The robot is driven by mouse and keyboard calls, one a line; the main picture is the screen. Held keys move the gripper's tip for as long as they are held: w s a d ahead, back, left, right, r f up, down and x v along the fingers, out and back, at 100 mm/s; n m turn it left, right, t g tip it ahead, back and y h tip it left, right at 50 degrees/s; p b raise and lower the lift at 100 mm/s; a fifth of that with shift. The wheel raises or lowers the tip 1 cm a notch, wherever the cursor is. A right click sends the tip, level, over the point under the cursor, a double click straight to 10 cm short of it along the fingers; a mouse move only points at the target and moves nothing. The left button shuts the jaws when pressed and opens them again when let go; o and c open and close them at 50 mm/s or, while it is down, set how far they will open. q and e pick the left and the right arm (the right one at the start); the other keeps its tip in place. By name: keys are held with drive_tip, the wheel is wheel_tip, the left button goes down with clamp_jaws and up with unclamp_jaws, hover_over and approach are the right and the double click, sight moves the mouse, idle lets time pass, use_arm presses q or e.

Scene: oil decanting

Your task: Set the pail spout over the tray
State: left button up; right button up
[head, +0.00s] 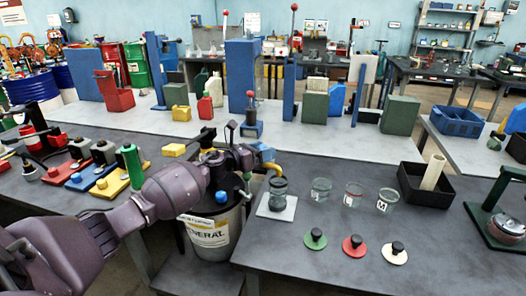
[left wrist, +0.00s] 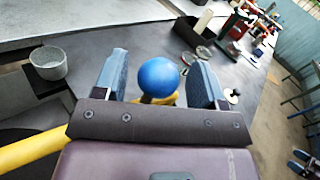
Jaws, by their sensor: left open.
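The grey pail (head: 232,222) with a white label stands in the gap at the dark table's left edge. Its yellow spout (head: 268,166) reaches right and bends down near a glass jar (head: 278,187) on a pale square plate (head: 264,207); I cannot tell its height above the jar. My left gripper (head: 262,152) is above the pail, partly hidden by its own wrist. A black tray (head: 437,194) holding a cream tube sits farther right.
Several glass beakers (head: 320,189) stand right of the jar. Green (head: 314,238), red (head: 354,246) and cream lids lie in front. A green press-like stand (head: 506,212) is at the right edge. The table's front is mostly clear.

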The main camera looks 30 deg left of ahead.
use_arm(q)
drive_tip(key=shift+s+a, duration=0.1)
drive_tip(key=shift+s, duration=0.1)
drive_tip(key=b+v, duration=0.1)
drive_tip(key=v, duration=0.9)
drive_tip(key=shift+s, duration=0.2)
use_arm(e)
drive_tip(key=shift+s+f, duration=0.1)
drive_tip(key=shift+f, duration=0.55)
